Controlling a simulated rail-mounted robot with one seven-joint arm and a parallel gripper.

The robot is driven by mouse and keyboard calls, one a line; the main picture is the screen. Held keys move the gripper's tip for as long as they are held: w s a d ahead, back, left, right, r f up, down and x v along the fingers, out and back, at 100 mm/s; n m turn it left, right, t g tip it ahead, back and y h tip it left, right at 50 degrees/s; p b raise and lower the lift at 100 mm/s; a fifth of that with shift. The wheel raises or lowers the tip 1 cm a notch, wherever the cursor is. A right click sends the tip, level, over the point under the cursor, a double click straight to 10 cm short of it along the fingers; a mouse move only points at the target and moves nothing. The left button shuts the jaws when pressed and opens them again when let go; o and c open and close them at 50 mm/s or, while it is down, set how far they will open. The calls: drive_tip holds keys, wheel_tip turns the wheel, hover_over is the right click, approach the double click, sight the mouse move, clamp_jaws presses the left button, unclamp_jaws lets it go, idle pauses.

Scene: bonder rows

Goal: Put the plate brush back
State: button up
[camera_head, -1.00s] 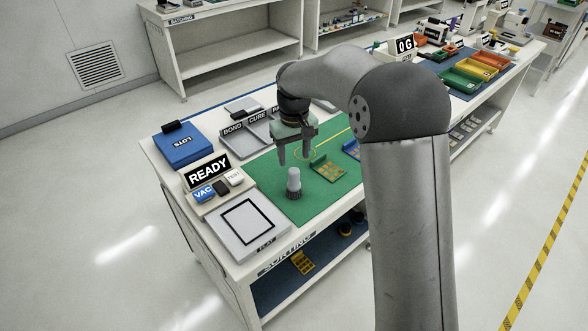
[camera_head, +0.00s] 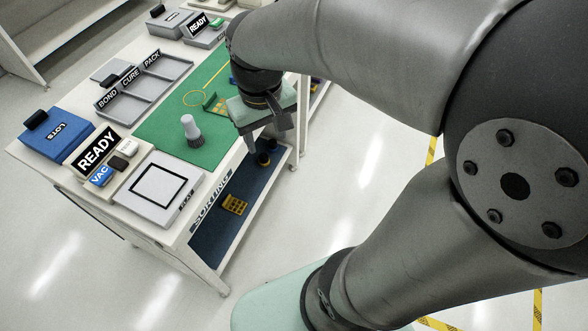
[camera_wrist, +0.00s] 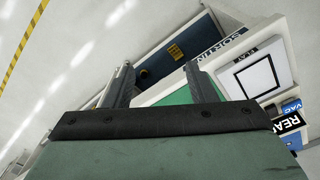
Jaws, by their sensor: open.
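The plate brush appears to be the light grey knobbed piece with a dark grey base (camera_head: 191,130), standing upright on the green mat (camera_head: 160,135). A white square pad with a black outline (camera_head: 158,188) lies on the table to its lower left, apart from it. My gripper (camera_head: 267,138) is open and empty, to the right of the brush near the table's front edge. In the wrist view its two fingers (camera_wrist: 162,85) are spread, with the table edge and lower shelf behind them. I cannot make out the brush in the wrist view.
A grey tray marked BOND, CURE, PACK (camera_head: 145,88) stands behind the mat. A READY sign (camera_head: 97,151) and a blue LOTS box (camera_head: 58,137) are at the left. The lower shelf (camera_head: 222,225) holds small items.

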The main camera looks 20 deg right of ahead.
drive_tip(key=s+d+f+m, duration=0.1)
drive_tip(key=s+d+f, duration=0.1)
drive_tip(key=s, duration=0.7)
drive_tip(key=shift+d+f, duration=0.15)
drive_tip(key=shift+f, duration=0.6)
